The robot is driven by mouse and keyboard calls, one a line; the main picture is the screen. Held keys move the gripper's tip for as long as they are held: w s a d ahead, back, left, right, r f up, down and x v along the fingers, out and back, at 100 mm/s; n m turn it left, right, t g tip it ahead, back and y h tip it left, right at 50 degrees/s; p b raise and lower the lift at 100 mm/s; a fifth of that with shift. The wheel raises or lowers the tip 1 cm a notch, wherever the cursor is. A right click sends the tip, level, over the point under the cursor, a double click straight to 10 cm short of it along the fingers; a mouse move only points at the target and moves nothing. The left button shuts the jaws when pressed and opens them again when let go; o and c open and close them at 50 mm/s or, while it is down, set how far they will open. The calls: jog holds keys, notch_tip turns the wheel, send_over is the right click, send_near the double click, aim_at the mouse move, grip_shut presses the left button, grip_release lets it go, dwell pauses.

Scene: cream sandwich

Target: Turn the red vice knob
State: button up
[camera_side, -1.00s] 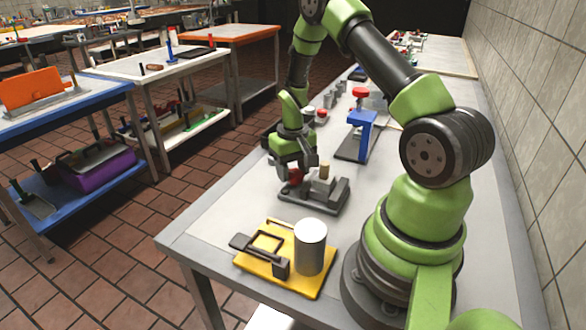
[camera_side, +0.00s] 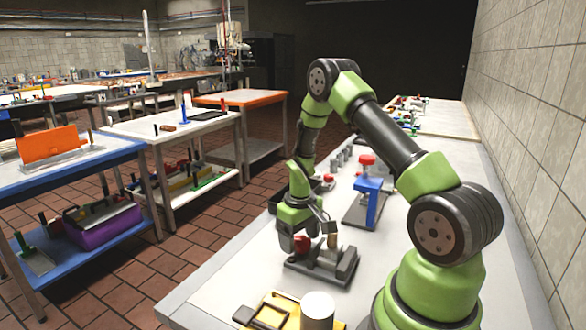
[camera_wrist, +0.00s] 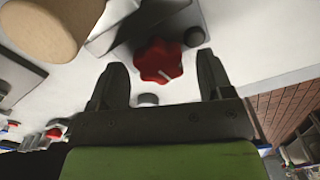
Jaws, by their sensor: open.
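The red vice knob (camera_side: 302,243) sits at the left end of the dark grey vice (camera_side: 338,272) on the bench. In the wrist view the lobed red knob (camera_wrist: 158,63) has a pale line on its face. My gripper (camera_wrist: 161,62) is open, with one dark finger on each side of the knob in the picture. Gaps show on both sides, and I see no contact. In the side view my gripper (camera_side: 297,236) is right at the knob and partly hides it. A wooden cylinder (camera_side: 332,241) stands upright at the vice; it also shows in the wrist view (camera_wrist: 45,25).
A blue press with a red top (camera_side: 369,195) stands behind the vice. A yellow board (camera_side: 285,310) with a grey cylinder (camera_side: 318,311) is in front. Small grey cylinders (camera_side: 345,155) stand farther back. Bare bench top (camera_side: 225,285) lies left of the vice.

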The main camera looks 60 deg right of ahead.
aim_at(298, 239)
jog(key=n, duration=0.4)
jog(key=shift+a+n, duration=0.1)
jog(key=shift+n, duration=0.2)
jog(key=n, duration=0.2)
jog(key=shift+a+r+n, duration=0.1)
jog(key=shift+r+n, duration=0.05)
jog(key=shift+n, duration=0.15)
notch_tip(298, 239, up, 9)
jog(key=s+a+r+m+t, duration=0.2)
jog(key=s+a+r, duration=0.1)
jog(key=a+r, duration=0.4)
jog(key=s+a+r+m+t, duration=0.2)
jog(key=a+r+m+t, duration=0.1)
jog(key=a+r, duration=0.4)
notch_tip(298, 239, up, 3)
jog(key=shift+s+a+r, duration=0.1)
jog(key=shift+s+a, duration=0.25)
jog(key=shift+s, duration=0.05)
